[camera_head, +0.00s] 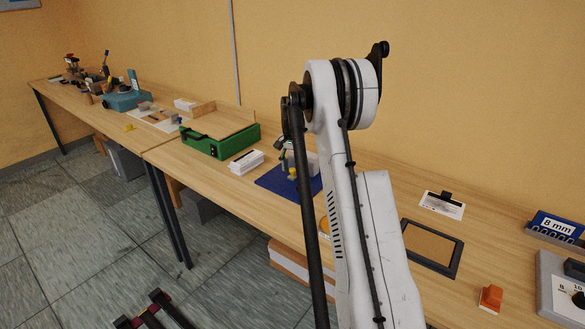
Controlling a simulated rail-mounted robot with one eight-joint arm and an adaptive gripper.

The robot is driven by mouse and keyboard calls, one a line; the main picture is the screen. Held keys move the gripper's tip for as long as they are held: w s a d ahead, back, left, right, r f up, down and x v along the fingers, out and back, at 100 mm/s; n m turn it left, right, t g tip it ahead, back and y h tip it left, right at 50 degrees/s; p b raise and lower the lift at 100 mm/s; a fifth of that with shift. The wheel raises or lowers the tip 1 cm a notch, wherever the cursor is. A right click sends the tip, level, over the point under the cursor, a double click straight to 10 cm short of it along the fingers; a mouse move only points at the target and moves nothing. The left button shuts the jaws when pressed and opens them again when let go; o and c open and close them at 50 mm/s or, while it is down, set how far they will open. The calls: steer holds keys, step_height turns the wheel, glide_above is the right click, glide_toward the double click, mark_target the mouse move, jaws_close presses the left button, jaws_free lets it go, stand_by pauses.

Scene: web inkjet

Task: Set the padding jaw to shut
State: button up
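The thing that looks most like the padding press is a green and wooden one (222,138) on the long bench, left of the middle. It has a green front wall with a dark handle or latch and a pale wooden bed behind it. I cannot tell for sure which part is the padding jaw, or whether it is open or shut. My white arm rises in front of the bench to the right of it and hides part of the bench.
A white paper stack (246,162) lies before the green thing. A blue mat (272,181) bears a small device, partly behind my arm. A black-framed tray (432,247), an orange block (491,298) and a blue "8 mm" box (557,226) stand right. Tiled floor lies in front.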

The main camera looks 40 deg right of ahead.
mark_target(292, 169)
step_height(292, 169, up, 12)
stand_by(0.7)
stand_by(0.4)
